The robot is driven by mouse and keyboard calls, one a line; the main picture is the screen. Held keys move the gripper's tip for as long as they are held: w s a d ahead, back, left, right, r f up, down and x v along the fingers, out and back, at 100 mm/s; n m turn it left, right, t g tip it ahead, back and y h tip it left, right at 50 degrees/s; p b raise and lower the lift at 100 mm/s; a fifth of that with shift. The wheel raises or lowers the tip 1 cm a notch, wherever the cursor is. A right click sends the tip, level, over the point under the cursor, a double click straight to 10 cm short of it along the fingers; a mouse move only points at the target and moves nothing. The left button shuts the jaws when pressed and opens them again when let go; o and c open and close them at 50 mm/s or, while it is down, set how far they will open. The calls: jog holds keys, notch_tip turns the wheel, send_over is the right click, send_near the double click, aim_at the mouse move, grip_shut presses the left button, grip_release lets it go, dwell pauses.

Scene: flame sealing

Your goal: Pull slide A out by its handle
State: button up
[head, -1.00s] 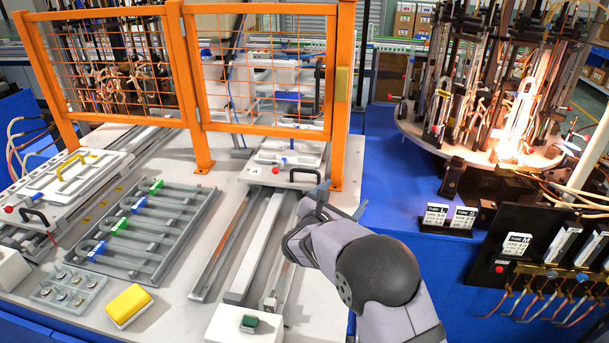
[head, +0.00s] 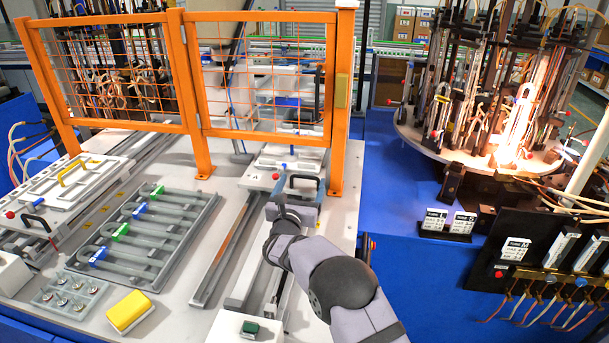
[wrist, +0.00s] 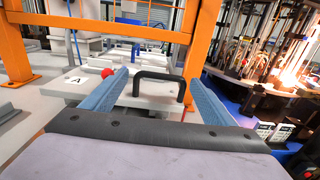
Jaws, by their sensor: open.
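Slide A (head: 259,180) is a white plate at the far end of its rails, under the orange guard. In the wrist view its white plate (wrist: 132,99) shows beside a label with the letter A. Its black handle (wrist: 160,76) stands up at the near edge; it also shows in the head view (head: 303,178). My gripper (wrist: 158,80) is open, with one blue finger to the left of the handle and one to the right. There are visible gaps on both sides, and I see no grip on it. In the head view my gripper (head: 298,190) is right at the handle.
An orange guard post (head: 342,110) stands close behind and right of the handle. A second slide (head: 60,185) with a black handle is at the left. A rack of grey tubes (head: 140,235) and a yellow block (head: 129,311) lie left of the rails.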

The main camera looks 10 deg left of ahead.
aim_at(305, 177)
jog(key=shift+w+p, duration=0.65)
jog(key=shift+w, duration=1.25)
